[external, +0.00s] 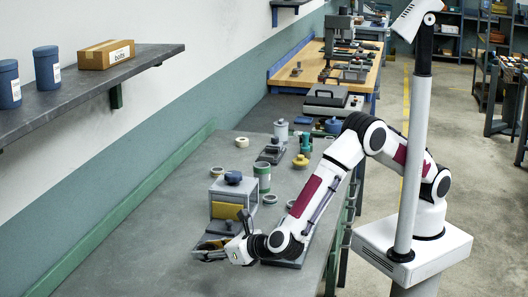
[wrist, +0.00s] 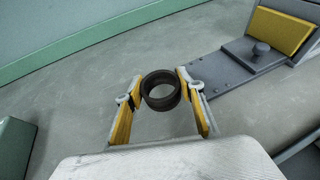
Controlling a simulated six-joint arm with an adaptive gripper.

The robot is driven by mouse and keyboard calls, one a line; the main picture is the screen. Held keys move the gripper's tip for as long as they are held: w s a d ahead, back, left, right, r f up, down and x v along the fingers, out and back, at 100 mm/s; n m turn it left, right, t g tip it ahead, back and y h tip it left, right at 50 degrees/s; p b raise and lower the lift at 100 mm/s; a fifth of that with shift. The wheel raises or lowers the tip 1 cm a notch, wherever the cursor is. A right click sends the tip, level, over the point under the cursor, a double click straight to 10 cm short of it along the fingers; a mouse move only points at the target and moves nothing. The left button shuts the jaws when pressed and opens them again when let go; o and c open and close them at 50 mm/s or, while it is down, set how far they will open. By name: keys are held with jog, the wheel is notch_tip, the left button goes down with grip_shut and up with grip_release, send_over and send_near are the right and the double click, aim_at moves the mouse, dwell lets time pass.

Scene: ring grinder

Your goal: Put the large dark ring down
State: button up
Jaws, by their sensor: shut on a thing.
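The large dark ring (wrist: 161,91) is between the two fingertips of my gripper (wrist: 160,86) in the wrist view. The yellow-padded fingers close on it from left and right. Its round opening faces the camera, and grey bench top shows behind it. I cannot tell whether the ring touches the bench. In the external view my gripper (external: 215,248) is low over the near part of the grey bench (external: 135,250). The ring is too small there to make out clearly.
A grey fixture (wrist: 235,68) with a knob and yellow pad stands right of the ring. A green block (wrist: 15,147) is at the left. Other parts, including a green cylinder (external: 262,178), stand farther along the bench. Bare bench lies left of my gripper in the external view.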

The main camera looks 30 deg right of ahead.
aim_at(209, 269)
jog(key=shift+f, duration=1.85)
jog(key=shift+f, duration=0.15)
jog(key=o, duration=1)
jog(key=shift+c, duration=0.2)
jog(key=shift+r, duration=0.2)
jog(key=shift+s+d+r, duration=0.25)
jog(key=shift+s+d, duration=0.05)
jog(key=shift+s, duration=0.25)
jog(key=v, duration=1)
jog(key=shift+s+d, duration=0.2)
jog(key=shift+s, duration=0.1)
